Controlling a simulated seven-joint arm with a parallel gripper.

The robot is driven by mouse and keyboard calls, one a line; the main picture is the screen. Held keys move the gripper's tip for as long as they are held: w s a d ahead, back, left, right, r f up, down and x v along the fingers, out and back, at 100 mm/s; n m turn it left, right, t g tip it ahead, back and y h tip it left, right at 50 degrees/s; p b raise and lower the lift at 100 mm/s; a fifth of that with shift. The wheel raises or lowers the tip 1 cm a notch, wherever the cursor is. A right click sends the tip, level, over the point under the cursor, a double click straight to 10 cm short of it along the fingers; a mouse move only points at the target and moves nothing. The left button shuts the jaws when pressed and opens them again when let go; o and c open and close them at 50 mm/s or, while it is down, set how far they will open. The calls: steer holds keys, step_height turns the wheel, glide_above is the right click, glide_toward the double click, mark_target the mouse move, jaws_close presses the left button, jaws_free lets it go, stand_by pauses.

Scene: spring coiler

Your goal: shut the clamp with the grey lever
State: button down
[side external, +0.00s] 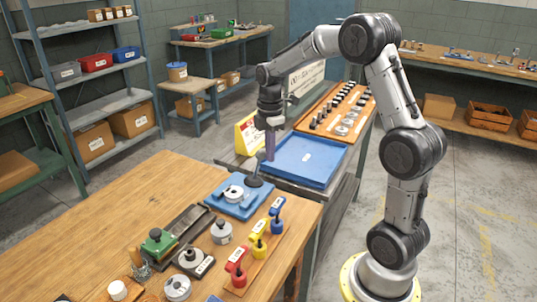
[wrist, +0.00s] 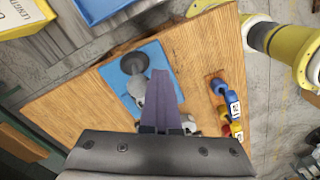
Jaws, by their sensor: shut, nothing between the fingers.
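A blue plate (side external: 226,205) lies at the far corner of the wooden table. On it are a pale round metal part (side external: 234,192) and an upright dark grey lever (side external: 255,170) with a wide round foot. In the wrist view, a dark round piece (wrist: 134,63) and a grey arm below it lie on the blue plate (wrist: 112,73), beside my fingers. My gripper (side external: 270,159) is shut and empty, pointing down near the top of the lever; it also shows in the wrist view (wrist: 160,73). I cannot tell whether it touches the lever. My fingers hide part of the plate.
Blue (side external: 277,215), yellow (side external: 259,244) and red (side external: 237,268) handled pieces stand in a row to the front right. A green-topped device (side external: 158,243) and round metal parts stand at the front. An empty blue tray (side external: 304,158) lies behind my gripper.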

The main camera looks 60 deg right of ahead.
steer(key=shift+w+r, duration=0.1)
steer(key=shift+w, duration=0.7)
steer(key=shift+w+r, duration=0.1)
steer(key=shift+w, duration=1.6)
steer(key=shift+w+f, duration=0.25)
steer(key=shift+w, duration=0.45)
steer(key=shift+s, duration=0.15)
